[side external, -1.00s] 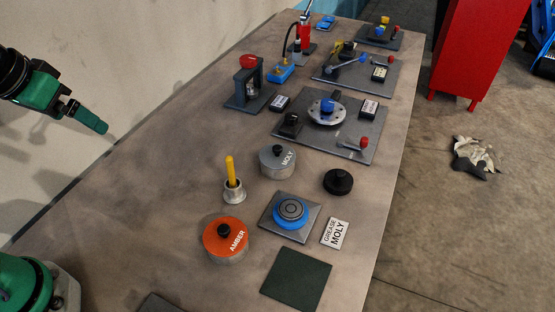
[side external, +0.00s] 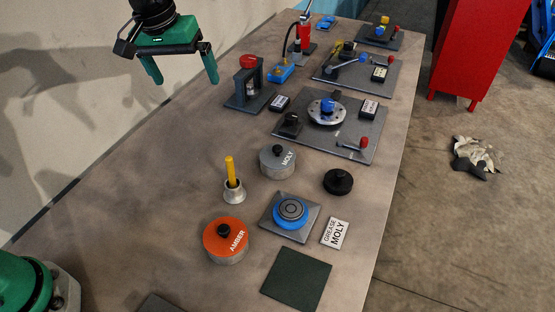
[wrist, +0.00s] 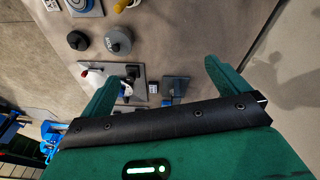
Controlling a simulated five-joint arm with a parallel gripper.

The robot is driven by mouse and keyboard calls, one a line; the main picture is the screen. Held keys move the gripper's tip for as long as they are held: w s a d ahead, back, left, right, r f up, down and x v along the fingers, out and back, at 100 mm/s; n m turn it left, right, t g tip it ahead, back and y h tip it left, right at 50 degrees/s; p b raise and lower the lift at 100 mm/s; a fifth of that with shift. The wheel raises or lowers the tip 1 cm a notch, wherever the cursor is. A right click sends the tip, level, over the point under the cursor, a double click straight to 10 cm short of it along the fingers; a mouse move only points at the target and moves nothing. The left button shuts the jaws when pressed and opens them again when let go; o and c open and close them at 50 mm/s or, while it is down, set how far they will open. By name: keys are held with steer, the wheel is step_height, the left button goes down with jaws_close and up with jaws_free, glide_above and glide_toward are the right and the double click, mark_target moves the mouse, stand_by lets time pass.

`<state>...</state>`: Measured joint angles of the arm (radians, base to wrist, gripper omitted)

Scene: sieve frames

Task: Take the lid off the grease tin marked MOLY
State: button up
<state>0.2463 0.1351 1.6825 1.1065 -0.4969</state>
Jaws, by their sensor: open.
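The MOLY tin (side external: 277,163) is a grey round tin with its grey lid on and a black knob (side external: 277,149) on top. It stands near the middle of the bench, and it also shows in the wrist view (wrist: 118,42). My gripper (side external: 183,80) is open and empty, high above the bench to the left of and beyond the tin. Its two green fingers are spread in the wrist view (wrist: 160,77), and the tin lies past the left finger.
An orange AMBER tin (side external: 226,242), a yellow stick in a metal cup (side external: 232,183), a blue round piece on a plate (side external: 290,213), a black knobbed disc (side external: 338,181) and a GREASE MOLY card (side external: 336,233) surround the tin. A dark green mat (side external: 296,279) is bare.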

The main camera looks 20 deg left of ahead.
steer(key=w+d+f+n+g, duration=0.1)
steer(key=w+d+f, duration=0.6)
steer(key=d, duration=0.1)
steer(key=n+g, duration=0.1)
glide_above(278, 147)
steer(key=shift+y, duration=0.3)
step_height(278, 147, down, 8)
steer(key=shift+a+r, duration=0.1)
steer(key=shift+a, duration=0.05)
steer(key=shift+f, duration=0.2)
steer(key=shift+f, duration=1.2)
steer(key=shift+f, duration=0.1)
steer(key=shift+f, duration=2.5)
steer(key=shift+c, duration=0.4)
